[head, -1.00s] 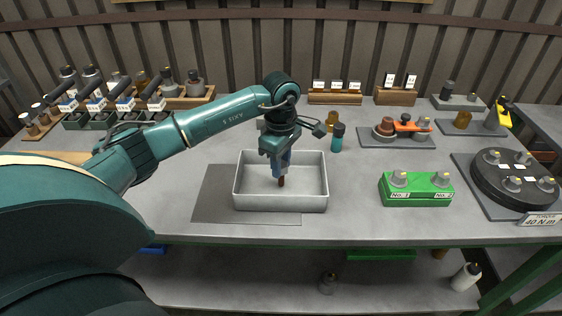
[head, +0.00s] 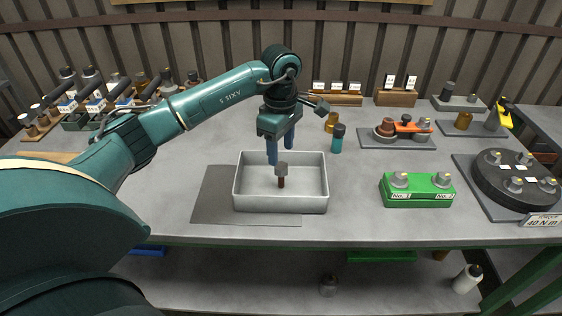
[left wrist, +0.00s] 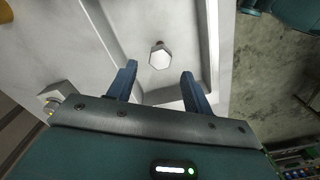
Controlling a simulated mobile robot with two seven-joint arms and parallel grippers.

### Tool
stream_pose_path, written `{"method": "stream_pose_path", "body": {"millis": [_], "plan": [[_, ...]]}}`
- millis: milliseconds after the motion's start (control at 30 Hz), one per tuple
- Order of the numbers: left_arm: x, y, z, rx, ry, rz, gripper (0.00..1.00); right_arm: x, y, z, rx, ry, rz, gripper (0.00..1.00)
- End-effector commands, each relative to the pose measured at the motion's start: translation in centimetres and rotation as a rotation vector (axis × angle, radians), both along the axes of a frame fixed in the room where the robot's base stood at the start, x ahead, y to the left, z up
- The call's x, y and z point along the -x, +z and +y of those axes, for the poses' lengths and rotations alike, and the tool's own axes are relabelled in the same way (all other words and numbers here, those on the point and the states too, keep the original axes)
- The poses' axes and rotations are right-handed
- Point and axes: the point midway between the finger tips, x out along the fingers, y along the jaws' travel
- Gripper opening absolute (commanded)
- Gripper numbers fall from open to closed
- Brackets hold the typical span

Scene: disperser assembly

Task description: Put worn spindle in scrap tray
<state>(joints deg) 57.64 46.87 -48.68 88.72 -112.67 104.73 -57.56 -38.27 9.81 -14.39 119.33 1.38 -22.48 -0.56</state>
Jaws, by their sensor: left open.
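The worn spindle (head: 282,170) has a grey hexagonal head and a rust-brown shaft. It is upright, head up, within the light grey scrap tray (head: 310,202); whether its tip touches the tray floor I cannot tell. My left gripper (head: 280,154) is open above it, its two blue fingers apart and clear of the head. In the left wrist view the spindle's head (left wrist: 160,56) shows from above, beyond the open fingers (left wrist: 160,86). My right gripper is not in view.
A dark mat (head: 212,195) lies under and left of the tray. A green block (head: 417,190) and a dark round fixture (head: 515,180) are to the right. Bench space between tray and green block is clear.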

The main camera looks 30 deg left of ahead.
Motion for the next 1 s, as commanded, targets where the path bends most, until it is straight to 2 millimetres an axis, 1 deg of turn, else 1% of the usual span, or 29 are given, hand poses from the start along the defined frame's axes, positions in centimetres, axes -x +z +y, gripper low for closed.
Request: {"method": "stream_pose_path", "body": {"millis": [33, 100, 200, 300, 400, 500, 567, 633, 667, 733, 767, 800, 833, 867, 900, 967, 1000], "plan": [[-0.1, 1.2, 0.0, 0.000, 0.001, -0.005, 0.51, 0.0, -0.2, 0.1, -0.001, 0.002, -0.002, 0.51], [-0.1, 2.6, 0.0, 0.000, 0.000, -0.004, 0.51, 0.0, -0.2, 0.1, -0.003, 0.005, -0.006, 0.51], [-0.1, 4.5, 0.0, 0.000, 0.000, -0.004, 0.51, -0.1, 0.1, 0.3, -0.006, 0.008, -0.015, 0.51], [-0.1, 5.8, 0.0, 0.000, 0.000, -0.002, 0.51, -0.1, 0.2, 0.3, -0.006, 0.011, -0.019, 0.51], [0.0, 6.6, 0.0, 0.000, 0.000, 0.000, 0.51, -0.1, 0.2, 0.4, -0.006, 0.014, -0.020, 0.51], [0.0, 6.9, 0.0, 0.001, 0.000, 0.001, 0.51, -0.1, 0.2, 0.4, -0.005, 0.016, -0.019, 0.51], [0.1, 6.7, -0.3, 0.010, -0.002, 0.003, 0.51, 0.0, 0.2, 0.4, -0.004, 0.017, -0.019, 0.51], [0.2, 5.6, -1.7, 0.055, -0.013, 0.009, 0.51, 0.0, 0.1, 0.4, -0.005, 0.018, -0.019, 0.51], [0.3, 4.9, -2.7, 0.091, -0.021, 0.014, 0.51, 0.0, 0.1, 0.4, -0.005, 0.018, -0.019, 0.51], [1.0, 2.7, -6.4, 0.226, -0.032, 0.034, 0.51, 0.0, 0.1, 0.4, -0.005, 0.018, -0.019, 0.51], [1.6, 1.6, -8.5, 0.305, -0.034, 0.050, 0.51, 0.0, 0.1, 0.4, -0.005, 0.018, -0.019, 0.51], [2.6, 0.3, -11.8, 0.434, -0.023, 0.079, 0.51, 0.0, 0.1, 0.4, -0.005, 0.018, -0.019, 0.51], [3.5, -0.6, -14.4, 0.543, -0.005, 0.110, 0.51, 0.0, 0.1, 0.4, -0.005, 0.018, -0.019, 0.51], [4.6, -1.1, -16.9, 0.657, 0.024, 0.145, 0.51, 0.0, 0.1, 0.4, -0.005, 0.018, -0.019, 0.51], [6.0, -1.2, -20.1, 0.812, 0.077, 0.201, 0.51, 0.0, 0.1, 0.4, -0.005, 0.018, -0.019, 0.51], [7.8, -0.8, -24.1, 1.038, 0.188, 0.300, 0.51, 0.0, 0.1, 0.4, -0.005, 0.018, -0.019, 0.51], [8.8, -0.1, -26.1, 1.180, 0.280, 0.375, 0.51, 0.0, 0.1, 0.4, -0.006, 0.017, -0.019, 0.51]]}}
